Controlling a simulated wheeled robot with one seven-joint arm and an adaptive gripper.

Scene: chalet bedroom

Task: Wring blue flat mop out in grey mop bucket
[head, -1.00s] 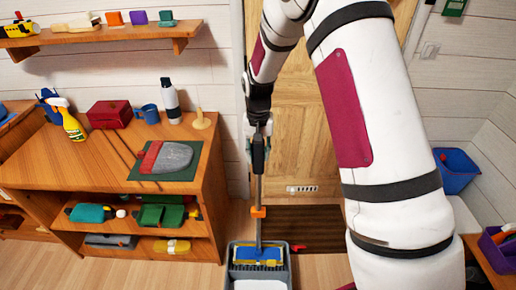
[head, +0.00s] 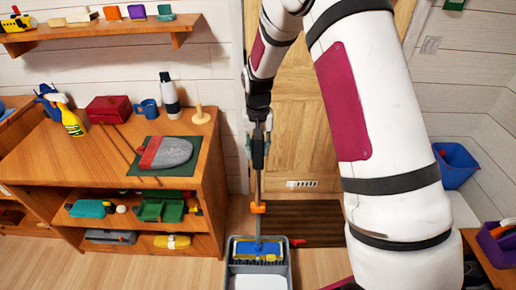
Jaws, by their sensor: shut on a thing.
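The grey mop bucket (head: 284,272) stands on the floor in front of the door, at the bottom middle of the head view. The blue flat mop (head: 258,246) has its blue head at the far end of the bucket, within the rim, with yellow showing along its edge. Its grey handle (head: 258,188) rises nearly upright, with an orange collar low on it. My gripper (head: 259,150) is shut on the handle, well above the bucket. How far the mop head is pressed in is hard to tell.
A dark doormat (head: 318,222) lies behind the bucket. A blue bin (head: 455,166) and a purple caddy (head: 498,245) are at the right.

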